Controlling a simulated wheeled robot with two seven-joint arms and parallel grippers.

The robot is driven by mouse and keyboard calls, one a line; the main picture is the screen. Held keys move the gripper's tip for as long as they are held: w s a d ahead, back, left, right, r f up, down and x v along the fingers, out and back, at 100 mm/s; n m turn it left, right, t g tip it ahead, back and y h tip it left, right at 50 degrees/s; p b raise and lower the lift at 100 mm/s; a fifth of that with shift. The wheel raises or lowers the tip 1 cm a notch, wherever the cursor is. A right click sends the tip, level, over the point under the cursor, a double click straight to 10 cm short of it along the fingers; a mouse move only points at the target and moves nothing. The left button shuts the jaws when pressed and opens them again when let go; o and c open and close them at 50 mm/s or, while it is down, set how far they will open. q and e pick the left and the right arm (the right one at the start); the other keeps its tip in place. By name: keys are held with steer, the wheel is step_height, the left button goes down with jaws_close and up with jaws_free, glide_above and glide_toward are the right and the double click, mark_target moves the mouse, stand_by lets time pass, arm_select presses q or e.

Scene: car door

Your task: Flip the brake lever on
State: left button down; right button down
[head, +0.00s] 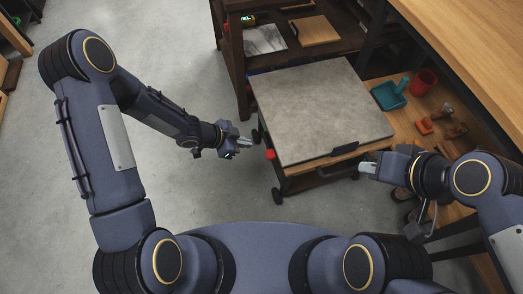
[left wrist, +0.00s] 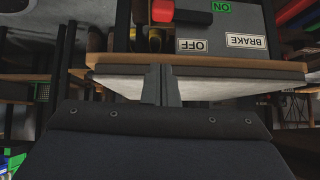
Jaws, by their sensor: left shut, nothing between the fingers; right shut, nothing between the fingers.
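The brake lever shows in the left wrist view as a black bar (left wrist: 193,17) with a red end (left wrist: 162,11), at the top edge. It sits on a grey panel with a green ON label (left wrist: 221,7), a white OFF label (left wrist: 192,45) and a BRAKE label (left wrist: 246,41), all upside down. In the head view, a small red part (head: 270,154) at the cart's left side may be its end; I cannot tell. My left gripper (head: 245,143) is shut and empty, just left of the cart. My right gripper (head: 367,169) is shut and empty by the cart's front right corner.
The cart (head: 320,100) has a grey top and a black handle (head: 345,149). A dark shelf (head: 232,60) stands behind it. A wooden bench on the right holds a teal dustpan (head: 390,95) and a red cup (head: 423,82). The floor left of the cart is clear.

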arm_select(q)
steer(key=b, duration=0.5)
glide_above(271, 153)
steer(key=s+a, duration=0.1)
steer(key=a, duration=0.1)
step_height(271, 153, down, 8)
steer(key=f, duration=0.1)
steer(key=f+b, duration=0.2)
steer(key=shift+a, duration=0.25)
steer(key=shift+f, duration=0.1)
